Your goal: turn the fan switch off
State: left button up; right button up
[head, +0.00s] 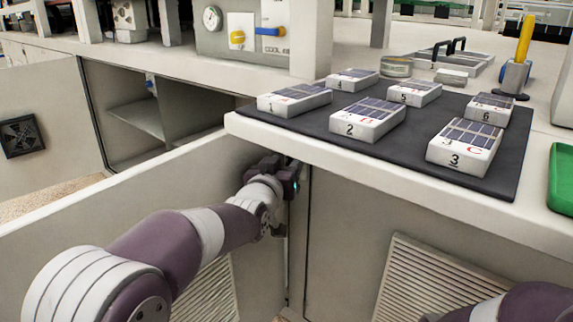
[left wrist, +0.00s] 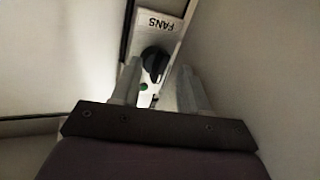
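In the left wrist view, the fan switch is a black rotary knob (left wrist: 154,62) on a narrow light panel (left wrist: 172,42), below a label reading FANS. A small green spot (left wrist: 143,87) shows beneath the knob. My left gripper (left wrist: 160,68) is open, with one finger on each side of the knob in the picture. I cannot tell whether either finger touches it. In the head view, my left gripper (head: 287,174) is in the corner below the worktop, and the switch is hidden there. My right arm shows at the bottom right, but its gripper is out of view.
The worktop (head: 380,178) overhangs close above my left gripper. On it, a black mat (head: 402,152) holds several numbered white blocks. Cabinet walls stand close on both sides of the gripper. A dark fan grille (head: 20,136) is at the far left.

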pick_arm(q)
jog(key=shift+d, duration=0.1)
jog(key=shift+s, duration=0.25)
jog(key=b+v, duration=0.3)
jog(key=v, duration=0.9)
jog(key=shift+s, duration=0.15)
